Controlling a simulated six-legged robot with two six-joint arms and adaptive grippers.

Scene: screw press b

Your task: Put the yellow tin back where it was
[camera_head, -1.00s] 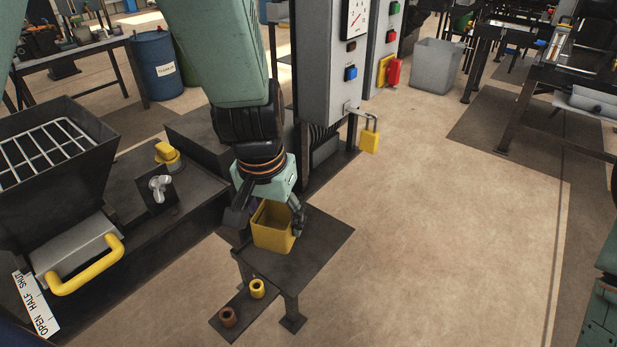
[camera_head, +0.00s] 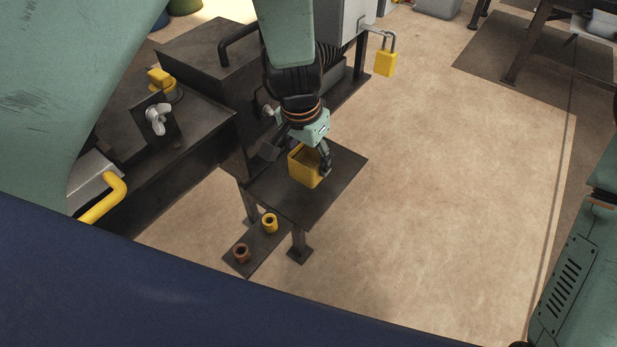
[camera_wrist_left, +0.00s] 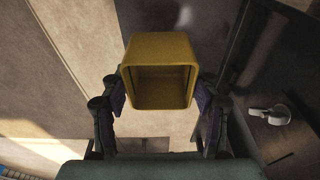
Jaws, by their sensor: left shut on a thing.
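The yellow tin (camera_head: 303,169) is a square, open-topped box at the small dark table (camera_head: 338,177). My left gripper (camera_head: 305,160) comes down from above and is shut on the tin, with a finger on either side. In the left wrist view the tin (camera_wrist_left: 160,72) sits between the two fingers, its open mouth facing the camera and its inside empty. I cannot tell whether the tin's base touches the table top. My right gripper is not in view.
A low shelf beside the table holds a yellow ring (camera_head: 269,222) and a brown ring (camera_head: 241,252). A yellow padlock (camera_head: 386,63) hangs from the grey cabinet. A dark machine bed with a silver wing knob (camera_head: 157,120) lies left. Floor to the right is clear.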

